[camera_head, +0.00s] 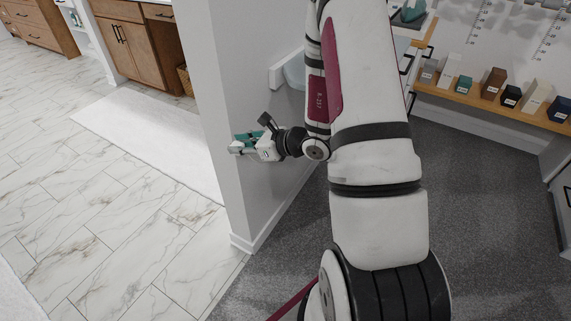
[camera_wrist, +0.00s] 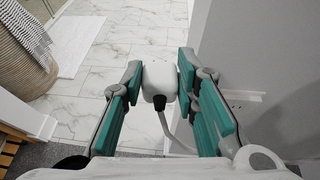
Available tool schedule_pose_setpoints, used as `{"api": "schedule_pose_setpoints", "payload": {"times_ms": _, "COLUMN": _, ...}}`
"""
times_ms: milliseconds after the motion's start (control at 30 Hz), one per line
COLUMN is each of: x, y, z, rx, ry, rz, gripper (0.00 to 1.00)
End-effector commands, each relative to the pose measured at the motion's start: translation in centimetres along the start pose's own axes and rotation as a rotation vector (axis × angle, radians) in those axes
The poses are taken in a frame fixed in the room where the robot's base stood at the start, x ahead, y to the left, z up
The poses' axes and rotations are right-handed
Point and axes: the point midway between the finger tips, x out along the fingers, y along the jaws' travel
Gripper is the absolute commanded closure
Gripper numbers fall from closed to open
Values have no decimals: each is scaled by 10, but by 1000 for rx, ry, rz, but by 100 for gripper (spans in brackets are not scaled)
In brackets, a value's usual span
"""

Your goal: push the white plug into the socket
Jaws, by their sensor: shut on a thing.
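My gripper (camera_wrist: 160,74) is shut on the white plug (camera_wrist: 162,86), with one teal finger pad on each side of it. The plug is a rounded white block with a black cable collar, and a pale cable hangs from it. What looks like the socket (camera_wrist: 246,97) is a light plate with small dark marks on the grey wall, to the right of the gripper in the wrist view. The plug is apart from that plate. In the head view my gripper (camera_head: 250,142) is by the end of the grey wall, and the socket cannot be made out.
The grey wall (camera_head: 232,205) stands close beside my gripper and ends in a corner. Marble tiles (camera_head: 110,250) and a white rug (camera_head: 150,135) lie beyond it. A wooden shelf (camera_head: 490,105) with several small boxes is at the right. A basket (camera_wrist: 25,60) stands at the wrist view's left.

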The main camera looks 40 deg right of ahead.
Motion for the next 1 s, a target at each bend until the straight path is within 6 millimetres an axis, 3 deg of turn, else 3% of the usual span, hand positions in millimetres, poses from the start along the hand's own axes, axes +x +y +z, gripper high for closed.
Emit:
{"api": "schedule_pose_setpoints", "payload": {"times_ms": 33, "x": 6, "y": -13, "z": -14, "rx": 1, "ry": -1, "rz": -10, "gripper": 100}}
{"api": "schedule_pose_setpoints", "payload": {"times_ms": 233, "x": 4, "y": -52, "z": -47, "rx": 8, "ry": -1, "rz": -29, "gripper": 100}}
{"api": "schedule_pose_setpoints", "payload": {"times_ms": 600, "x": -16, "y": -111, "z": -115, "rx": 25, "ry": -1, "rz": -69, "gripper": 100}}
{"api": "schedule_pose_setpoints", "payload": {"times_ms": 800, "x": -29, "y": -127, "z": -137, "rx": 32, "ry": -2, "rz": -82, "gripper": 100}}
{"api": "schedule_pose_setpoints", "payload": {"times_ms": 1000, "x": -34, "y": -132, "z": -142, "rx": 35, "ry": -1, "rz": -85, "gripper": 100}}
